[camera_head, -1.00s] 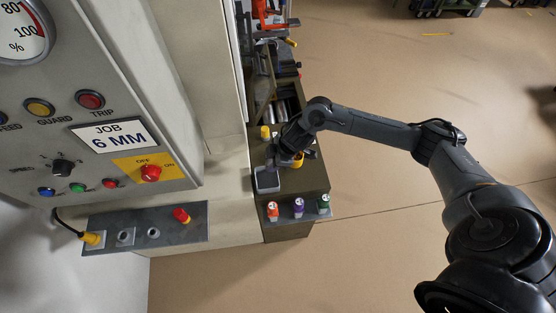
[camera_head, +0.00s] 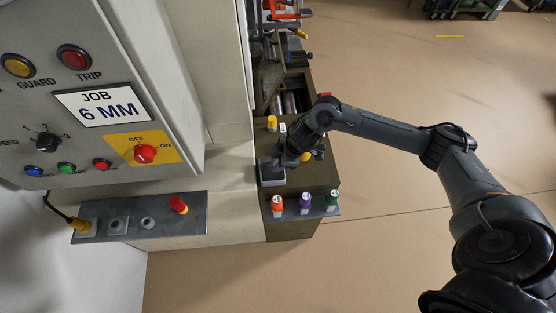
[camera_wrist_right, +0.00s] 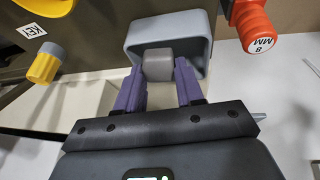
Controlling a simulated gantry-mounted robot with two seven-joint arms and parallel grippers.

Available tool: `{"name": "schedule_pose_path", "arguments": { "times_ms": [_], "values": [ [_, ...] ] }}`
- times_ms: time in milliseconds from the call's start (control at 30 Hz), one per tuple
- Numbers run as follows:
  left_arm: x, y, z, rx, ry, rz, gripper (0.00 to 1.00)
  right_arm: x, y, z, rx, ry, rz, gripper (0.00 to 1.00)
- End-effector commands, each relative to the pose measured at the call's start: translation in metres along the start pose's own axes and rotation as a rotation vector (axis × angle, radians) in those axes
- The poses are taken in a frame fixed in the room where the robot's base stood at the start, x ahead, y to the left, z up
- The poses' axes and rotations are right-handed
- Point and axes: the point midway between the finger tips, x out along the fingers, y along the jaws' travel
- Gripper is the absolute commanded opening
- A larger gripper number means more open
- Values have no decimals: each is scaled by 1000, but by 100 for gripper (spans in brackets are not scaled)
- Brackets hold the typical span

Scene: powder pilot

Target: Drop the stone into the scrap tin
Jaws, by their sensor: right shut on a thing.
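My right gripper (camera_wrist_right: 159,78) is shut on the stone (camera_wrist_right: 158,64), a small grey block between its purple fingers. The scrap tin (camera_wrist_right: 135,36) is an open grey box. In the right wrist view the stone shows in front of the tin's opening; I cannot tell how far apart they are. In the head view the tin (camera_head: 272,183) sits near the front left of the dark bench top, and my right gripper (camera_head: 283,162) is at its back right edge. The stone is too small to make out there. My left gripper is out of view.
Orange (camera_head: 277,205), purple (camera_head: 304,203) and green (camera_head: 332,200) capped pieces stand along the bench's front edge. A yellow piece (camera_head: 271,123) stands behind the tin. The control panel (camera_head: 90,110) rises at the left. Open floor lies to the right.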

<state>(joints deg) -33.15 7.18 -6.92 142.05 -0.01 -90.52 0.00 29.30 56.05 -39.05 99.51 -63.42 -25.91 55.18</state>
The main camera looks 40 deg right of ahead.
Motion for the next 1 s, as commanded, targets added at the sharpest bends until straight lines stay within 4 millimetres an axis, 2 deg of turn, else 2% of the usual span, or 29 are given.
{"name": "schedule_pose_path", "arguments": {
  "times_ms": [233, 267, 400, 467, 767, 867, 1000],
  "values": [
    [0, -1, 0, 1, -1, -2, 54, 0, 0, 0, 0, 1, 0, 6],
    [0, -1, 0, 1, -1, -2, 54, 0, 0, 0, 0, 0, 0, 38],
    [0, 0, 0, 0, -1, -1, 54, 0, 0, 0, 0, 0, 0, 60],
    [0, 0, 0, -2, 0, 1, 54, 0, 0, 0, 0, 0, 0, 67],
    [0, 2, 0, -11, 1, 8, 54, -1, 0, 0, 0, 0, 0, 67],
    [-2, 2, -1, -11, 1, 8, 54, -7, 0, 0, 0, 1, 1, 67],
    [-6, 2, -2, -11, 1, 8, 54, -25, 1, 0, -2, 0, 2, 67]
  ]
}}
